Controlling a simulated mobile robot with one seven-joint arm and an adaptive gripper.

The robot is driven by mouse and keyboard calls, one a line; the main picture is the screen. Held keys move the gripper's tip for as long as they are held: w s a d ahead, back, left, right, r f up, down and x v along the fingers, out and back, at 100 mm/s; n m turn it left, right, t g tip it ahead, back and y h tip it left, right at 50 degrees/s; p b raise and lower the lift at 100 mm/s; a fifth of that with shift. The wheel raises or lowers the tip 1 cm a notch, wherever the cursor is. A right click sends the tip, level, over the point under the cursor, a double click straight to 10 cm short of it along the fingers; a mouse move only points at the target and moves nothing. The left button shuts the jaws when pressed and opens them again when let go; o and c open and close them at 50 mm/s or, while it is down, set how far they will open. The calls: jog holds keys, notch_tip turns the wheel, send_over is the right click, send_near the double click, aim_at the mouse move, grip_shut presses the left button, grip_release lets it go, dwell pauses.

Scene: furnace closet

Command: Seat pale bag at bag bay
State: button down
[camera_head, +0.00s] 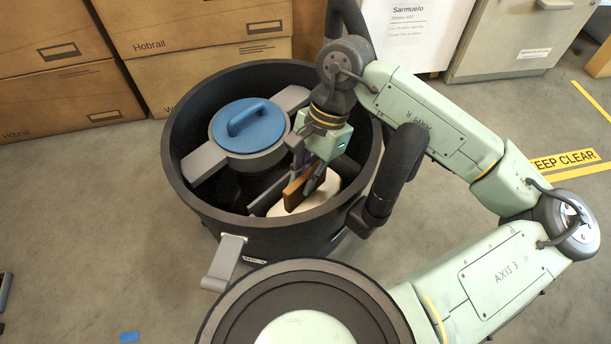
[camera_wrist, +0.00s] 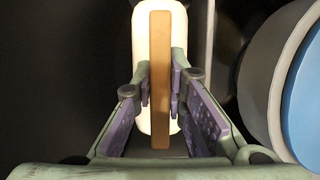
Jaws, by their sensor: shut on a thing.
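The pale bag (camera_head: 325,192) is a white, rounded, oblong body with a brown bar (camera_head: 295,190) along its top. It is inside the dark round tub (camera_head: 185,190), in the front right part. In the wrist view the white body (camera_wrist: 142,35) shows under the brown bar (camera_wrist: 160,60). My gripper (camera_head: 310,178) points down into the tub and is shut on the brown bar, with fingers on both sides in the wrist view (camera_wrist: 160,88). No bay is marked plainly; the bag's underside is hidden, so I cannot tell whether it rests on the floor.
A blue-lidded round unit (camera_head: 240,125) with grey arms sits left of the bag. A thin grey divider (camera_head: 265,197) stands close to the bag's left. The tub wall is close on the right and front. Cardboard boxes (camera_head: 205,50) stand behind.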

jog(key=shift+f+b, duration=0.4)
jog(key=shift+f, duration=0.05)
jog(key=c, duration=1.5)
grip_release()
jog(key=shift+r, duration=0.1)
jog(key=shift+c, duration=0.2)
jog(key=shift+p+v, duration=1.7)
jog(key=shift+v, duration=2.3)
